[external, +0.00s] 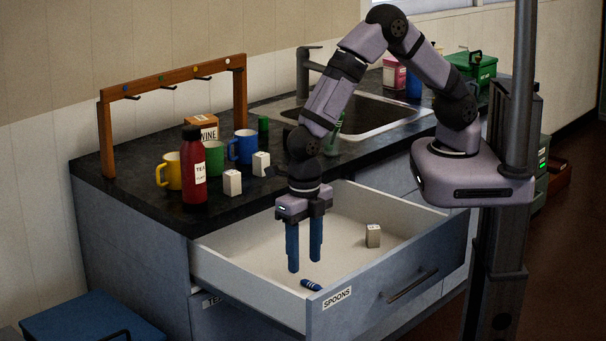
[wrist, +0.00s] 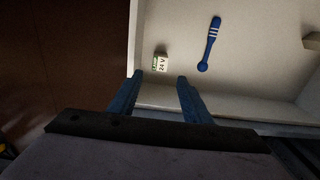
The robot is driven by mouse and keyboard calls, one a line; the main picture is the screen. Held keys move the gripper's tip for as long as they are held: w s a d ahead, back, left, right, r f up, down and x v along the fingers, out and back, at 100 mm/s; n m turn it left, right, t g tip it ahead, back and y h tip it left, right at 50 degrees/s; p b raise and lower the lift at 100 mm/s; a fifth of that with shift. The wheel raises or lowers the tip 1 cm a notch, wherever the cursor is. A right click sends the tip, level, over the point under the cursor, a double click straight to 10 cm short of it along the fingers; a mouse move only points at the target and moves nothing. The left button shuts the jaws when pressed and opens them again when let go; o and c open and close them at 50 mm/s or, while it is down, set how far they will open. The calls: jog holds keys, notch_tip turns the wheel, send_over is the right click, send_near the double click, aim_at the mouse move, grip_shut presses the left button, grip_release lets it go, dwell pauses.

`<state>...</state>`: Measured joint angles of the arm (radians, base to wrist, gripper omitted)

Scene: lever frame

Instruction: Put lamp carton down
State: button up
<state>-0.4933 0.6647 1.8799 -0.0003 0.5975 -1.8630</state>
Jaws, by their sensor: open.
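A small pale carton with a green patch and "24 V" on it (wrist: 161,62), which looks like the lamp carton, rests on the drawer floor near a drawer wall in the wrist view. I cannot make it out in the external view, where the drawer walls or gripper may hide it. My gripper (external: 304,262) points down into the open drawer with its two blue fingers apart and nothing between them. In the wrist view the fingertips (wrist: 160,76) are just short of the carton, which lies beyond the gap between them.
The pale open drawer (external: 345,205), labelled SPOONS, holds a blue striped spoon (wrist: 209,43), also showing at the front (external: 311,285), and another small box (external: 373,235). Bare drawer floor separates them. Mugs, a red bottle (external: 194,170) and small white boxes (external: 232,182) stand on the counter.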

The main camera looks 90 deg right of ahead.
jog(key=s+d+r+m, duration=0.5)
jog(key=s+d+m, duration=0.2)
jog(key=m, duration=0.6)
jog(key=s+d+r+m, duration=0.6)
jog(key=d+m, duration=0.6)
jog(key=m, duration=0.2)
jog(key=shift+s+d, duration=0.25)
jog(key=shift+s, duration=0.35)
jog(key=shift+o, duration=0.5)
jog(key=shift+r, duration=0.1)
